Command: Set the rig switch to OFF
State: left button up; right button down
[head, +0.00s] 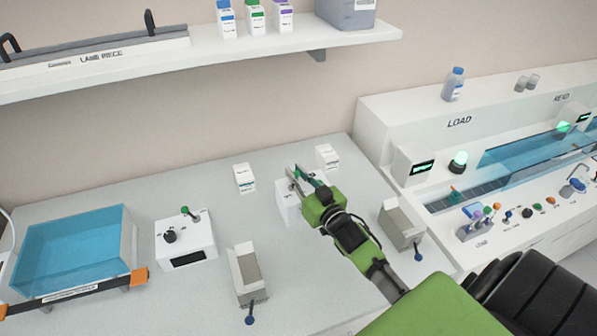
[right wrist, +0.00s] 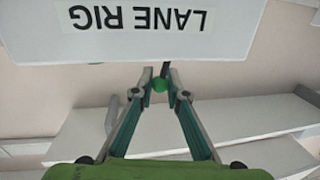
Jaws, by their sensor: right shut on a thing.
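The rig is a white box (head: 287,205) on the bench in the head view, mostly hidden behind my right gripper (head: 297,176). In the right wrist view its face (right wrist: 160,40) appears upside down and reads LANE RIG. The rig switch shows there as a green ball knob (right wrist: 160,84) on a dark stem. My right gripper's fingertips are closed around this green knob. Which position the switch is in cannot be told, as its markings are hidden. My left gripper is not in view.
A second white box (head: 186,241) with a green-tipped toggle and black knob stands left. Two grey holders (head: 247,273) (head: 400,224) with blue-ended levers flank my right arm. Small white cartons (head: 244,178) (head: 327,157) stand behind. A blue tank (head: 72,250) is far left.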

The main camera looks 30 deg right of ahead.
jog(key=n+p, duration=0.1)
jog(key=a+n, duration=0.1)
jog(key=n, duration=0.1)
jog(key=shift+w+a+r+g+p, duration=0.2)
jog(key=shift+a+g+p, duration=0.1)
jog(key=shift+p, duration=0.1)
jog(key=shift+w+a+f+n+g+h+p, duration=0.1)
jog(key=shift+a+f+n+g+h+p, duration=0.25)
jog(key=shift+n, duration=0.55)
jog(key=shift+w+a+n+g+h+p, duration=0.1)
jog(key=shift+a+n, duration=0.35)
jog(key=shift+n, duration=0.45)
jog(key=c, duration=2)
grip_release()
jog(key=shift+s, duration=0.1)
jog(key=s, duration=0.4)
jog(key=s+a+r, duration=0.1)
jog(key=s, duration=0.6)
jog(key=shift+s+a+r, duration=0.15)
jog(key=shift+s+a, duration=0.1)
jog(key=shift+s, duration=0.05)
